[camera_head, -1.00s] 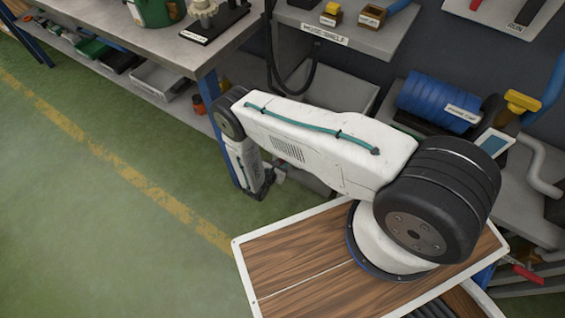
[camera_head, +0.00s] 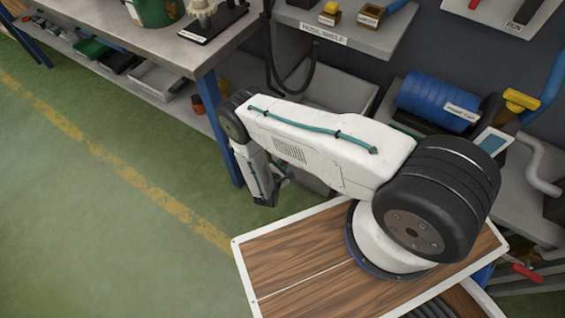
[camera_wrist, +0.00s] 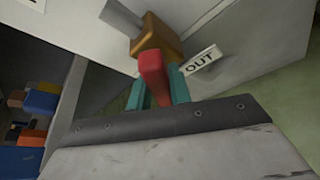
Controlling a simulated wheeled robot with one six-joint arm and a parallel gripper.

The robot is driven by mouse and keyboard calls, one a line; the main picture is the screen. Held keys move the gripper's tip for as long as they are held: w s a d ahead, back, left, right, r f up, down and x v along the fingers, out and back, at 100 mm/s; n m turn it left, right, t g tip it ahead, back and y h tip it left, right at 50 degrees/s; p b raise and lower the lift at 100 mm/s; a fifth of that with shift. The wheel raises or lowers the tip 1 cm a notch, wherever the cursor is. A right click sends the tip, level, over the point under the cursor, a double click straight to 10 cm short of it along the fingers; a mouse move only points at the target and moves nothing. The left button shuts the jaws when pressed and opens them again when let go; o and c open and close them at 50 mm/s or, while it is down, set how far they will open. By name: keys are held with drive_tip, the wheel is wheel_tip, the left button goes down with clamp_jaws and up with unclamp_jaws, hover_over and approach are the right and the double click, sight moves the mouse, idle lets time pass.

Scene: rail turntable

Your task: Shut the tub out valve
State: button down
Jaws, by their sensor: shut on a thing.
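The tub out valve shows in the wrist view as a brass body (camera_wrist: 156,36) with a red lever handle (camera_wrist: 152,65). A white label reading OUT (camera_wrist: 200,60) sits just right of it. My gripper (camera_wrist: 158,84), with teal fingers, is shut on the red handle, one finger on each side. The handle points from the brass body towards my wrist. In the head view my arm hides the valve, and the grey tub (camera_head: 345,92) shows partly behind the arm.
A workbench (camera_head: 160,48) with a lower shelf of bins stands at the left. The hose shelf (camera_head: 345,38) and a blue coil (camera_head: 437,100) are behind my arm. Green floor (camera_head: 80,220) lies open at the left. Blurred coloured blocks (camera_wrist: 35,105) show in the wrist view.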

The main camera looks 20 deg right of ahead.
drive_tip(key=m, duration=0.1)
drive_tip(key=m+t, duration=0.2)
drive_tip(key=m, duration=0.1)
drive_tip(key=shift+s+d+f+y, duration=0.1)
drive_tip(key=shift+s+f+y, duration=0.15)
drive_tip(key=shift+f+y, duration=0.05)
drive_tip(key=m+t, duration=0.1)
drive_tip(key=m, duration=0.1)
drive_tip(key=m+t, duration=0.1)
drive_tip(key=m, duration=0.1)
drive_tip(key=shift+f+m+t, duration=0.2)
drive_tip(key=shift+m+t, duration=0.1)
idle(0.4)
drive_tip(key=c, duration=1.3)
unclamp_jaws()
drive_tip(key=shift+v, duration=3.9)
drive_tip(key=shift+w+f, duration=0.1)
